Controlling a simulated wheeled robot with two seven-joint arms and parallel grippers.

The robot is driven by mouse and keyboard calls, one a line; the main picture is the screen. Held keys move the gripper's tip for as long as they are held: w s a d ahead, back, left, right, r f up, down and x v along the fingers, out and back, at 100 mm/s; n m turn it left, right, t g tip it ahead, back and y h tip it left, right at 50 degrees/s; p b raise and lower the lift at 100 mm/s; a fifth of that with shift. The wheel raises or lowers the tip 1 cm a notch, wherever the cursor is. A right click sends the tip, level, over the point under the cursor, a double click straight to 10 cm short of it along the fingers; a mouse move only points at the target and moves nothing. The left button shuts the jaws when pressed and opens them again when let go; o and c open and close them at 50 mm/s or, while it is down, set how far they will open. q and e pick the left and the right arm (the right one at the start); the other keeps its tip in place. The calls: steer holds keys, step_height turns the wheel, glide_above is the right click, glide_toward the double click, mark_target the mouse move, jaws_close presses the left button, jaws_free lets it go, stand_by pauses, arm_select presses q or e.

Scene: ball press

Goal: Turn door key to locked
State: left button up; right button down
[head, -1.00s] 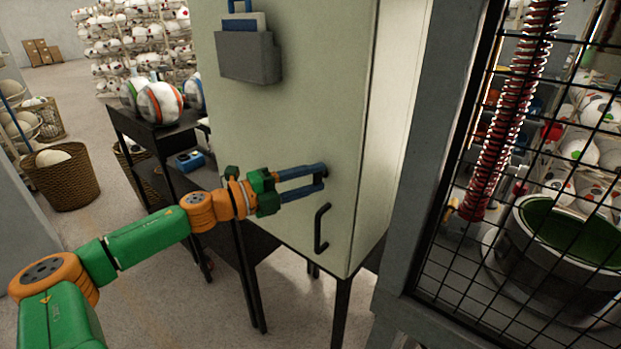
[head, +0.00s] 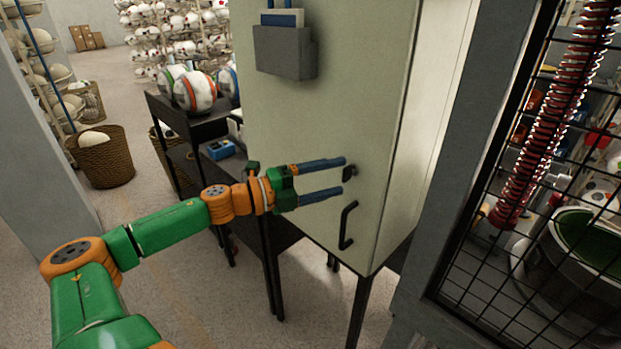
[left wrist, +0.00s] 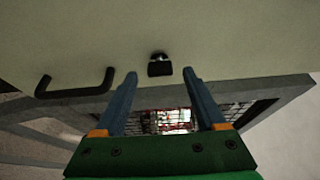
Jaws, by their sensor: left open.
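The door key (head: 349,173) is a small dark key in a lock on the pale cabinet door (head: 310,120), above the black door handle (head: 347,225). In the left wrist view the key (left wrist: 159,67) shows a dark head below a shiny lock, beyond and between my fingertips. My left gripper (head: 344,176) is open with blue fingers pointing at the key; the fingers are apart and nothing is between them in the head view. The fingertips are close to the key, and I cannot tell any contact. My right gripper is not in view.
A grey holder (head: 285,52) is fixed high on the door. A wire mesh guard (head: 530,200) with a red spring behind it stands to the right. A dark shelf (head: 190,125) with balls and a wicker basket (head: 103,160) are to the left.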

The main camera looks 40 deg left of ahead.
arm_select(q)
steer(key=p+v, duration=0.1)
steer(key=v, duration=0.4)
steer(key=shift+p, duration=0.4)
steer(key=shift+w, duration=0.1)
